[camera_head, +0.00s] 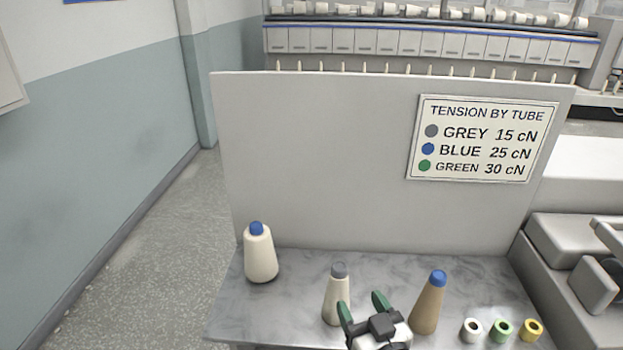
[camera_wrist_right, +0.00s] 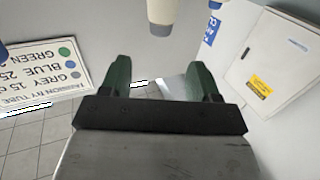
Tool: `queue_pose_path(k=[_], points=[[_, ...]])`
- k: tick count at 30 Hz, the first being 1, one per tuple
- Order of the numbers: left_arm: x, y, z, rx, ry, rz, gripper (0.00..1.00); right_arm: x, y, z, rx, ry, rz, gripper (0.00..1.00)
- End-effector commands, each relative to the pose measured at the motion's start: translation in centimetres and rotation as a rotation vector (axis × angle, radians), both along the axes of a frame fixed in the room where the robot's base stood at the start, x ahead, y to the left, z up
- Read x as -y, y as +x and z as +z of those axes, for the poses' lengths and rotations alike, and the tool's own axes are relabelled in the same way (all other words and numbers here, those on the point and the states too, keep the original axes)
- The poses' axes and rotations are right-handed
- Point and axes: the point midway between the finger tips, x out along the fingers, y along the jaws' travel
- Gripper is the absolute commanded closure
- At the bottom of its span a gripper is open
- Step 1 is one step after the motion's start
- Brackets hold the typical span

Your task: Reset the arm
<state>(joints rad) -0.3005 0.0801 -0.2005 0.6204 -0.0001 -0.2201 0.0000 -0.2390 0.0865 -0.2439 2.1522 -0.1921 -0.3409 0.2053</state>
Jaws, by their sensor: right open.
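My right gripper (camera_head: 362,308) is at the front of the table (camera_head: 300,272), between two cones in the head view. Its green fingers are apart with nothing between them; the right wrist view also shows this open gap (camera_wrist_right: 158,82). A cream cone with a grey tip (camera_head: 337,297) stands just left of the gripper. A tan cone with a blue tip (camera_head: 429,303) stands just right of it. A wider cream bobbin with a blue tip (camera_head: 260,254) stands upright at the left. The left gripper is not in either view.
White (camera_head: 471,329), green (camera_head: 501,329) and yellow (camera_head: 532,329) small rolls sit at the table's front right. A panel with a tension sign (camera_head: 482,139) stands behind the table. Grey machine parts (camera_head: 590,285) flank the right side. The table middle behind the gripper is clear.

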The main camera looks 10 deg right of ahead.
Motion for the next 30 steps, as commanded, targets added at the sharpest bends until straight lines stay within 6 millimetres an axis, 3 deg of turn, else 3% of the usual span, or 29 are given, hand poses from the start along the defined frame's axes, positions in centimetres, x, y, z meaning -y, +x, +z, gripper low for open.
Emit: queue_pose_path(k=[5, 9, 15, 26, 30], points=[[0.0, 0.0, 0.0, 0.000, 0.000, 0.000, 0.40, 1.3, -1.6, -2.4, -0.164, -0.031, -0.035, 0.38], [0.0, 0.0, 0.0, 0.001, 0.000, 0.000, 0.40, 3.1, -5.3, -6.2, -0.445, -0.089, -0.074, 0.38], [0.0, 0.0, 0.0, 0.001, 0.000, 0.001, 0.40, 5.0, -11.6, -9.8, -0.808, -0.163, -0.086, 0.38], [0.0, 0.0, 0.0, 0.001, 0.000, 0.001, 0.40, 6.8, -20.7, -11.7, -1.226, -0.251, -0.047, 0.38], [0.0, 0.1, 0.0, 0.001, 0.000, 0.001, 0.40, 6.6, -19.9, -15.1, -1.252, -0.256, -0.042, 0.38]])
